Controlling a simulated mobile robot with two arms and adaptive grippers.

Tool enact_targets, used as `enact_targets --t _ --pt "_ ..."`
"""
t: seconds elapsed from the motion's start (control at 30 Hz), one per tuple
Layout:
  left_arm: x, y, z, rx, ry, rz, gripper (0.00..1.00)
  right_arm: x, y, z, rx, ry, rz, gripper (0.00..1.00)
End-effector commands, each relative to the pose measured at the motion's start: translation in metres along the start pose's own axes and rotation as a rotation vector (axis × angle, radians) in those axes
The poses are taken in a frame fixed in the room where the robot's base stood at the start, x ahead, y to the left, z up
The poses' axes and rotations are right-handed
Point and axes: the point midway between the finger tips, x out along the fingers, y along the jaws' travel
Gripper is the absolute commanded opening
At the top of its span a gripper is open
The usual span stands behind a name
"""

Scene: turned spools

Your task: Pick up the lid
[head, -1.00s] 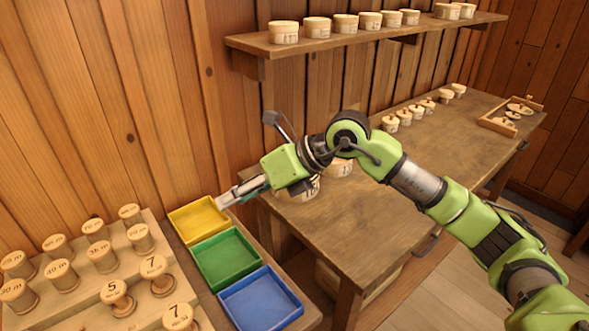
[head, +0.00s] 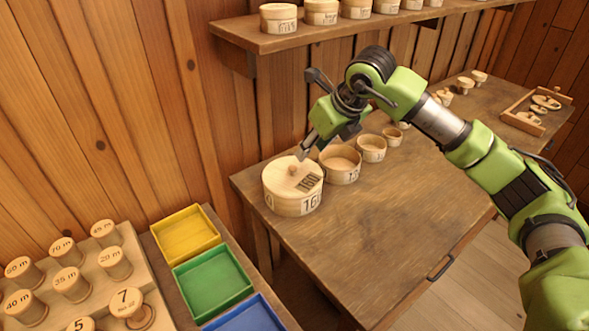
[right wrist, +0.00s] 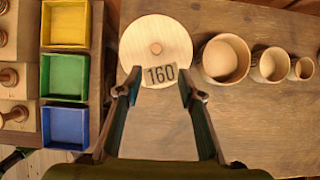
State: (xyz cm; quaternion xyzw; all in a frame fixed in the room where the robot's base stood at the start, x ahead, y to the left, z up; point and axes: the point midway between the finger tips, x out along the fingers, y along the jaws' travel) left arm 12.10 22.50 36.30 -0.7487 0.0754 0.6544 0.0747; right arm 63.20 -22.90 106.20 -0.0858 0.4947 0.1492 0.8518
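The lid (head: 290,174) is a round pale wooden disc with a small knob and a dark number 160. It sits on a round wooden box (head: 297,204) marked 160, at the near left corner of the table. My right gripper (head: 303,155) is just above the lid's far edge in the head view. In the right wrist view, the lid (right wrist: 146,40) lies beyond the fingertips of my right gripper (right wrist: 160,82). My left gripper is not seen.
Open round boxes (head: 340,166) of shrinking size stand in a row right of the lidded one. Yellow (head: 186,235), green (head: 212,282) and blue (head: 245,318) trays and a spool board lie to the left. A shelf (head: 330,35) hangs above. The table's front is clear.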

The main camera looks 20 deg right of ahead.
Motion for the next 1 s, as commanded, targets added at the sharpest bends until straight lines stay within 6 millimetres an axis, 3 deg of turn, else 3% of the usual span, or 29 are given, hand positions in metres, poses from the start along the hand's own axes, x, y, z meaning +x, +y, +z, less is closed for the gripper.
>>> enact_targets --t 0.13,0.3,0.43,0.67,0.8,1.0 --pt "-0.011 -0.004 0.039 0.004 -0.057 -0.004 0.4 0.03 0.001 0.0 -0.001 0.005 0.003 0.35" --pt "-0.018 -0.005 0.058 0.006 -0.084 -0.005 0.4 0.055 0.001 0.001 0.0 0.002 0.002 0.35" --pt "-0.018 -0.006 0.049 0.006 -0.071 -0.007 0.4 0.063 0.002 0.001 -0.002 0.0 0.002 0.35" --pt "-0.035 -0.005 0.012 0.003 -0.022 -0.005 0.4 0.089 0.005 0.01 0.0 0.003 0.003 0.35" --pt "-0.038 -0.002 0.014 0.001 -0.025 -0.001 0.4 0.109 0.005 0.009 0.0 0.003 0.003 0.35" --pt "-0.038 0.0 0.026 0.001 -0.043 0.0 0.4 0.115 0.005 0.008 -0.002 0.0 0.001 0.35"
